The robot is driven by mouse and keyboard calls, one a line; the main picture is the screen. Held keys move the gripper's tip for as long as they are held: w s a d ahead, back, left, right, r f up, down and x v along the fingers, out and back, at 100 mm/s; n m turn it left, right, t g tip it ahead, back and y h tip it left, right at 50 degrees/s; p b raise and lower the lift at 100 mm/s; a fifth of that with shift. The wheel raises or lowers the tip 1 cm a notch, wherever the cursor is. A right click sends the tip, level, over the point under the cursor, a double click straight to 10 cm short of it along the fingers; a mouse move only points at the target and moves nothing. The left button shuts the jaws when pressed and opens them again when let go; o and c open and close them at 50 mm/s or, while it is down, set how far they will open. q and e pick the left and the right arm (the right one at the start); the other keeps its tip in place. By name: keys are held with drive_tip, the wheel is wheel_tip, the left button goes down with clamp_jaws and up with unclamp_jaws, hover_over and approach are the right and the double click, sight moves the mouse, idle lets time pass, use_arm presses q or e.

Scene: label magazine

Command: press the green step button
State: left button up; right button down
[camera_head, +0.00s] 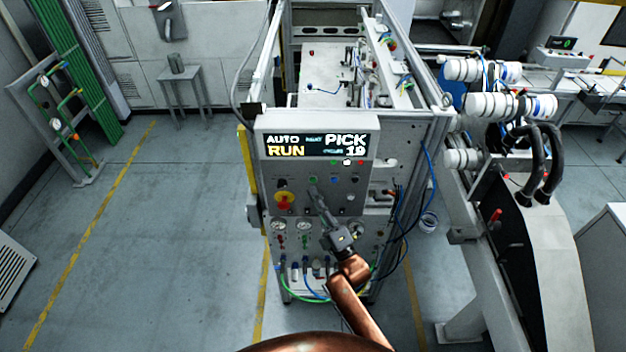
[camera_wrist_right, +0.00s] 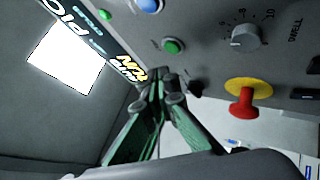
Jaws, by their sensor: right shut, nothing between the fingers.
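The green button (camera_head: 313,180) is a small round cap on the grey control panel (camera_head: 350,210), under the display. It also shows in the right wrist view (camera_wrist_right: 173,46), uncovered; I cannot read a label on it. My right gripper (camera_head: 315,191) is shut and empty, with its fingertips close to the panel just below the button in the head view. In the wrist view the closed fingertips (camera_wrist_right: 166,80) appear apart from the green cap; the exact gap to the panel is unclear. My left gripper is not in view.
A blue button (camera_head: 334,181) sits right of the green one. A red emergency knob on a yellow disc (camera_head: 285,200) and a black selector (camera_wrist_right: 195,88) are close by. The display (camera_head: 317,145) reads AUTO RUN, PICK, 19. Gauges and hoses are below.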

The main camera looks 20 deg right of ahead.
drive_tip(key=s, duration=0.1)
drive_tip(key=s+a, duration=0.1)
drive_tip(key=s, duration=0.1)
drive_tip(key=shift+s+p, duration=0.3)
drive_tip(key=shift+p, duration=0.1)
idle(0.5)
